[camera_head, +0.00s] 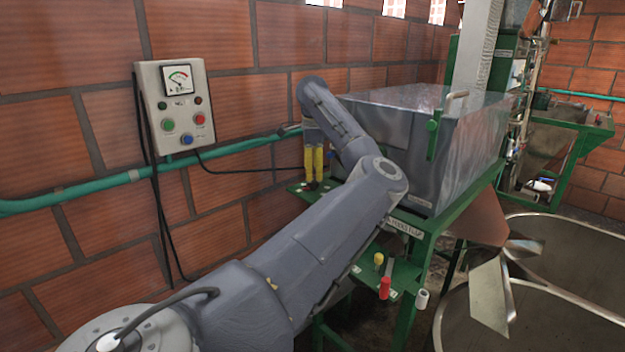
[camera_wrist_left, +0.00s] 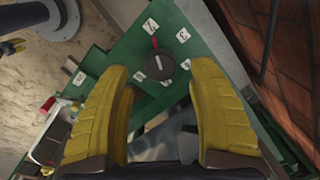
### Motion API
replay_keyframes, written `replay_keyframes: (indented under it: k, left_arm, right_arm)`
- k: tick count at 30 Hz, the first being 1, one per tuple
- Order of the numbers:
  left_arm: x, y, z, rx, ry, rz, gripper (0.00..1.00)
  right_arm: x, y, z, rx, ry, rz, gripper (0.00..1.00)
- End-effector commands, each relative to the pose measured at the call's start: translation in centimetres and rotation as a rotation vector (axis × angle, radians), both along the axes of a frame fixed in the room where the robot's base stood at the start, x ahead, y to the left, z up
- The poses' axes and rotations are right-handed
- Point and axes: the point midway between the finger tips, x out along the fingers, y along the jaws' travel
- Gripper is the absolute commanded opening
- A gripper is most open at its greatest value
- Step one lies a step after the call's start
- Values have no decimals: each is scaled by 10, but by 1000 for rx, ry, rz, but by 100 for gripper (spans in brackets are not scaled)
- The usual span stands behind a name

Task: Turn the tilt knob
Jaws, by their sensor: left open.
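The tilt knob is most likely the dark round knob (camera_wrist_left: 160,66) with a pale bar, on a green plate (camera_wrist_left: 140,42) with white number labels around it. A red pointer mark lies beside it in the left wrist view. My left gripper (camera_head: 313,185) has yellow fingers that point down at the green shelf in the head view. In the left wrist view the two fingers (camera_wrist_left: 164,78) are apart, with the knob showing beyond and between their tips. They do not appear to touch it. In the head view the knob is hidden by my left arm and gripper.
A grey control box (camera_head: 176,107) with a gauge and buttons hangs on the brick wall, with cables below it. A green pipe (camera_head: 105,187) runs along the wall. A large grey machine housing (camera_head: 430,140) stands behind the gripper. Metal tanks (camera_head: 560,285) stand at right.

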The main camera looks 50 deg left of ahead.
Motion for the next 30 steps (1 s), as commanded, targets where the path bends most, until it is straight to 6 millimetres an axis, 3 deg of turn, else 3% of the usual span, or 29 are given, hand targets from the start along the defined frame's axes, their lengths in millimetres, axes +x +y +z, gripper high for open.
replay_keyframes:
  k: [6,13,19,30]
  left_arm:
    - [-1,-2,40,0,-4,0,59]
    - [-2,-3,68,0,-1,0,59]
    - [-3,-4,80,-1,-1,2,59]
    - [-4,-4,82,0,0,2,59]
  right_arm:
    - [0,1,0,1,0,0,42]
    - [0,1,0,1,0,0,42]
    - [0,1,0,1,0,0,42]
    - [0,1,0,1,0,0,42]
